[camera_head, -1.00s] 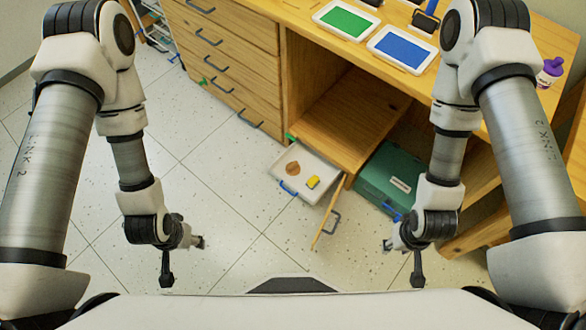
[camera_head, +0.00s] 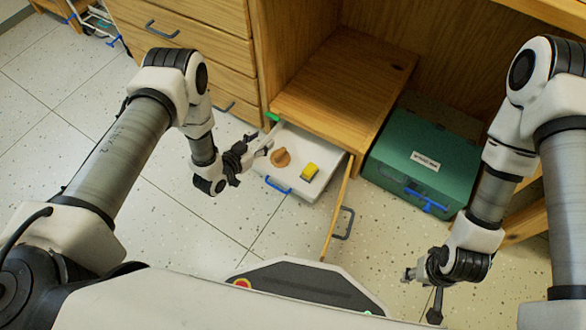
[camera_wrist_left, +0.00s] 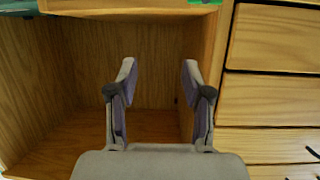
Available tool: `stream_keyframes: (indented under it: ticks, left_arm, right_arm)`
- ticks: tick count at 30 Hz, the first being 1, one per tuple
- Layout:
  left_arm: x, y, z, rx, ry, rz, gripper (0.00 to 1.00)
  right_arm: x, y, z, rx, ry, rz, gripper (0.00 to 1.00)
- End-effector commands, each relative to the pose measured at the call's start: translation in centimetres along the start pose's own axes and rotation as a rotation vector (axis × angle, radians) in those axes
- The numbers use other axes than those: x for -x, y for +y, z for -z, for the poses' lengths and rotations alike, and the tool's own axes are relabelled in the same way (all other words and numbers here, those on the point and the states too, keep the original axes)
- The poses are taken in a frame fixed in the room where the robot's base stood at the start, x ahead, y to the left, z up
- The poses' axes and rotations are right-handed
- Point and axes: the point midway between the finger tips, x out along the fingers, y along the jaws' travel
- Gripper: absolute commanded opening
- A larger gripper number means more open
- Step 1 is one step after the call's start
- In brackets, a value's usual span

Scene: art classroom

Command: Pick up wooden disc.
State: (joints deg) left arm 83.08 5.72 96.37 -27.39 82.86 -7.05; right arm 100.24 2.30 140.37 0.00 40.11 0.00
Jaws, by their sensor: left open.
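The wooden disc (camera_head: 281,157) is a small round brown piece on top of a white box or tray (camera_head: 292,192) low beside the wooden cabinet. A yellow block (camera_head: 310,172) lies to its right on the same white top. My left gripper (camera_head: 258,151) is open just left of the disc in the head view; no contact can be made out. In the left wrist view its two fingers (camera_wrist_left: 158,88) are apart with nothing between them, facing the cabinet's inside; the disc does not show there. My right gripper (camera_head: 418,294) is open and empty at lower right.
A green case (camera_head: 425,150) with a blue handle stands right of the white box. A wooden panel with a grey handle (camera_head: 342,222) stands between them. The cabinet shelf (camera_head: 345,95) overhangs just behind, with drawers (camera_head: 200,65) at left. Tiled floor is clear at left.

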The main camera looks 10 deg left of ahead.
Motion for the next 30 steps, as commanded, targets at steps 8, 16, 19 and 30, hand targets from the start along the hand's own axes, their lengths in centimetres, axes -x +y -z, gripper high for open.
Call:
stream_keyframes:
  ticks: [8, 16, 19, 30]
  left_arm:
    - [-1.4, 0.9, -12.0, 0.021, -0.054, 0.0, 0.5]
    - [-4.7, 1.1, -12.4, 0.022, -0.056, -0.001, 0.5]
    - [-6.7, 1.4, -13.0, 0.02, -0.054, -0.002, 0.5]
    - [-8.9, 1.3, -12.3, 0.023, -0.058, 0.0, 0.5]
  right_arm:
    - [-8.6, 0.1, 0.0, 0.0, 0.0, 0.0, 0.4]
    - [-10.6, 0.1, 0.1, -0.004, 0.003, 0.0, 0.4]
    - [-12.5, 0.1, 0.2, -0.007, 0.006, -0.001, 0.4]
    - [-13.3, 0.2, 0.3, -0.011, 0.008, -0.001, 0.4]
